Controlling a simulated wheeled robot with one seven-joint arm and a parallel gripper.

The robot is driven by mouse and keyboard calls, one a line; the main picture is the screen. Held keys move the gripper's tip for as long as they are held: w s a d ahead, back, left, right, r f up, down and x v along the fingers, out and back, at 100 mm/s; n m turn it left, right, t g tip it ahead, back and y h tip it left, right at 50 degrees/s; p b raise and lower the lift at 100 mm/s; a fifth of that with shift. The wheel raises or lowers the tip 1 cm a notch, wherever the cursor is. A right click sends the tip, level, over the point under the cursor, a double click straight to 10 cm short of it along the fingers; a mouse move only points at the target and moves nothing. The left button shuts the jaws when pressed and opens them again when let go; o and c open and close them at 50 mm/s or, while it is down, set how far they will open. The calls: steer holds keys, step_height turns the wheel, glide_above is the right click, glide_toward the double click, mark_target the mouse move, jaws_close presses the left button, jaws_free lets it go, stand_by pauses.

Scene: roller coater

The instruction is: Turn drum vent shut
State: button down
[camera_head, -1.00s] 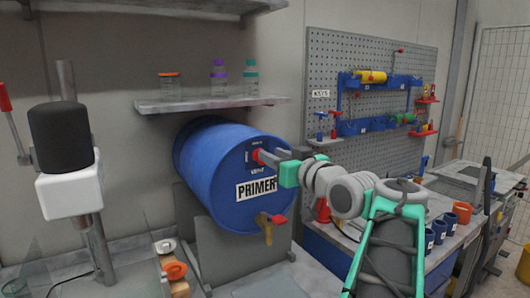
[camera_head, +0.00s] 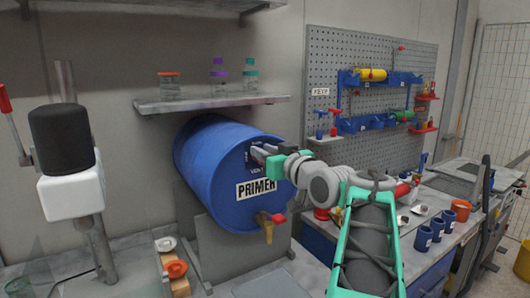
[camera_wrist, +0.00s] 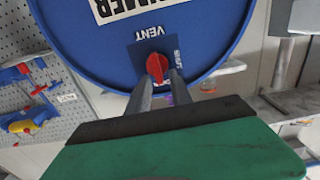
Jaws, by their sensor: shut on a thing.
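The blue drum (camera_head: 215,170) marked PRIMER lies on its side on a stand, its round face towards me. In the wrist view the drum face (camera_wrist: 100,60) appears upside down. The red vent knob (camera_wrist: 156,63) is on it, beside the words VENT and SHUT. My gripper (camera_wrist: 160,77) is shut on the vent knob, with a finger on each side of it. In the head view my gripper (camera_head: 260,153) reaches the upper part of the drum face and hides the knob.
A brass tap (camera_head: 266,226) with a red handle sticks out low on the drum face. A shelf (camera_head: 210,103) with jars is above the drum. A pegboard (camera_head: 375,60) with tools and a bench with blue cups (camera_head: 424,238) are at the right.

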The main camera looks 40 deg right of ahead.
steer(key=shift+f+b, duration=0.2)
steer(key=shift+b, duration=0.4)
steer(key=n+b, duration=0.5)
steer(key=b, duration=0.1)
steer(key=a+f+n+b, duration=0.1)
steer(key=n+b, duration=0.4)
steer(key=b, duration=0.2)
steer(key=f+n+b, duration=0.1)
steer(key=n+b, duration=0.4)
steer(key=b, duration=0.1)
steer(key=shift+w+a+n+b, duration=0.1)
steer(key=shift+a+n+b, duration=0.25)
steer(key=shift+n+b, duration=0.05)
steer(key=shift+r+n+b, duration=0.1)
steer(key=shift+n+b, duration=0.5)
steer(key=shift+n, duration=0.4)
steer(key=shift+r, duration=0.1)
